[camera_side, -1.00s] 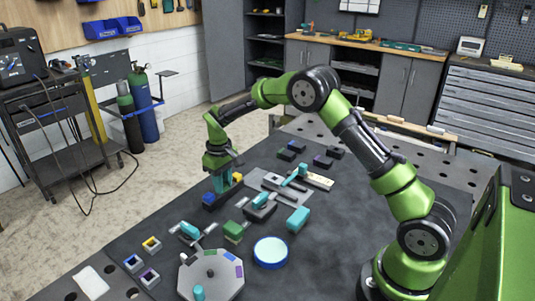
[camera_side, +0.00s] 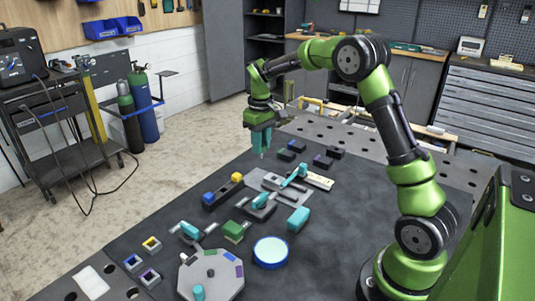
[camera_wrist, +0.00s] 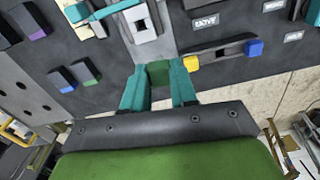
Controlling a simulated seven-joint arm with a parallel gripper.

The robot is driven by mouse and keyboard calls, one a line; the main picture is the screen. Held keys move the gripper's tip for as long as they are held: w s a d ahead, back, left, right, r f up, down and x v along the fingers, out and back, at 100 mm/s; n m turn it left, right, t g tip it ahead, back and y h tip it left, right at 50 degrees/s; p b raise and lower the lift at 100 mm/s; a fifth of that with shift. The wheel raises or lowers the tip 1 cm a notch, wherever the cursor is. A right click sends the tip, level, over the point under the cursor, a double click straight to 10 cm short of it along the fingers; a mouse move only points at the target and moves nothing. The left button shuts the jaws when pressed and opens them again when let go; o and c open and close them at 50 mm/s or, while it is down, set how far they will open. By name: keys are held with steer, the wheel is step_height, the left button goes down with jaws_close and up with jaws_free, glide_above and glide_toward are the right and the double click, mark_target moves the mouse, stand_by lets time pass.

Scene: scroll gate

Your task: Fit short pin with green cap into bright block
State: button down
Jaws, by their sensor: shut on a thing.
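My gripper (camera_side: 261,155) is raised above the dark mat in the side view. In the wrist view its two teal fingers (camera_wrist: 159,92) are shut on a green block-shaped cap (camera_wrist: 158,73), which I take to be the short pin's. The pin's shaft below the cap is hidden. A bright, pale block (camera_wrist: 138,22) with a dark square hole lies ahead of the fingers in the wrist view; it is apart from the held pin. In the side view it appears as a small light block (camera_side: 272,179) on a grey plate.
A dark rack (camera_side: 222,190) holds a blue cap (camera_side: 208,198) and a yellow cap (camera_side: 237,177), with an empty stretch between. Several dark blocks (camera_side: 291,147) lie behind. A teal lever (camera_side: 295,174), green block (camera_side: 234,231) and round blue-rimmed dish (camera_side: 271,252) stand nearby.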

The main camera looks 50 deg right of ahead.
steer(key=shift+n, duration=0.6)
steer(key=shift+s+d+f, duration=0.4)
steer(key=shift+s+f, duration=0.15)
steer(key=shift+f, duration=0.45)
steer(key=shift+s+d+f, duration=0.4)
steer(key=shift+s+f, duration=0.2)
steer(key=shift+f, duration=0.4)
steer(key=shift+s+d+f, duration=0.4)
steer(key=shift+s+f, duration=0.15)
steer(key=shift+f, duration=0.45)
steer(key=shift+f, duration=1.85)
steer(key=shift+c, duration=1.7)
jaws_free()
step_height(320, 180, up, 7)
